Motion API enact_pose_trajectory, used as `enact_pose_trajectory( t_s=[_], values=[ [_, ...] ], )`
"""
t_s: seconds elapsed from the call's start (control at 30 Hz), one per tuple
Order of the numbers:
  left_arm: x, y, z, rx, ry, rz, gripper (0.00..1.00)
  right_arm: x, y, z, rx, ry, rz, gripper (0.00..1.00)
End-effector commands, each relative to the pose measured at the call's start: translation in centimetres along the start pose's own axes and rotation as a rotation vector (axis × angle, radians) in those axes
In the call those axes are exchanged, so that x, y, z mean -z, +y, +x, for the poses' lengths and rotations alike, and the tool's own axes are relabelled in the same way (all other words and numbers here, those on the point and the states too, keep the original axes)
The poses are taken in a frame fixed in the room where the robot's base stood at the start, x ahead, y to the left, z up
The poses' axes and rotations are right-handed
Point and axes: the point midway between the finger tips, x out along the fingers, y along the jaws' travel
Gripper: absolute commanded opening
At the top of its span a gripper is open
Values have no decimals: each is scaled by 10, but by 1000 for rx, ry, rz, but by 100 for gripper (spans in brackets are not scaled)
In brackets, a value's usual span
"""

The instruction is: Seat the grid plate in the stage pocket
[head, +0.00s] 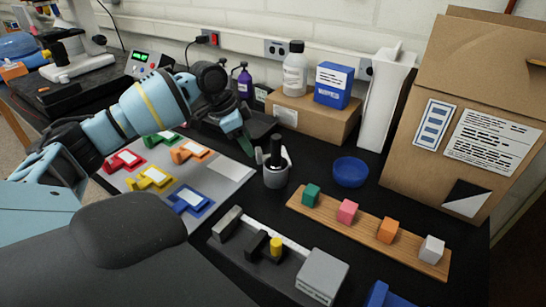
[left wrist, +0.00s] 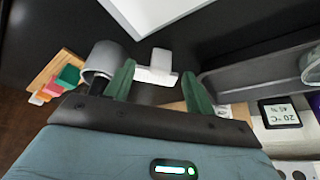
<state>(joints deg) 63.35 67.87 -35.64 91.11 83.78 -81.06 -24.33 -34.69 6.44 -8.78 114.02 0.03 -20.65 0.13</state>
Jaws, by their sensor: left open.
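My left gripper (head: 246,142) has green fingers and hangs above the bench, just behind and left of a grey cup (head: 276,176) with a black upright part. In the left wrist view the gripper (left wrist: 160,78) is open, with nothing held between its fingers. A grey cylinder (left wrist: 104,60) and a white piece (left wrist: 152,74) show beyond the fingers there. I cannot pick out the grid plate or the stage pocket for certain in either view. My right gripper is not in view.
Coloured brackets lie on a grey mat (head: 222,168) at left. A wooden strip (head: 370,240) with coloured blocks, a blue bowl (head: 350,171) and a grey box (head: 322,276) stand at right and front. Cardboard boxes (head: 480,110) and a white bottle (head: 294,70) stand behind.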

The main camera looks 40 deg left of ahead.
Motion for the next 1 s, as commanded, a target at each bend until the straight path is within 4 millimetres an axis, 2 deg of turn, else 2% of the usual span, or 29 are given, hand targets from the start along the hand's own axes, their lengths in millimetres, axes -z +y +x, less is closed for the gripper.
enact_pose_trajectory(
  t_s=[0.33,0.67,1.0],
  values=[
    [3,-3,44,0,0,1,55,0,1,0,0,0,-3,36],
    [3,-3,50,1,0,1,55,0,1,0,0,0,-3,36],
    [3,-3,49,1,0,1,10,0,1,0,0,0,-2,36]
  ],
)
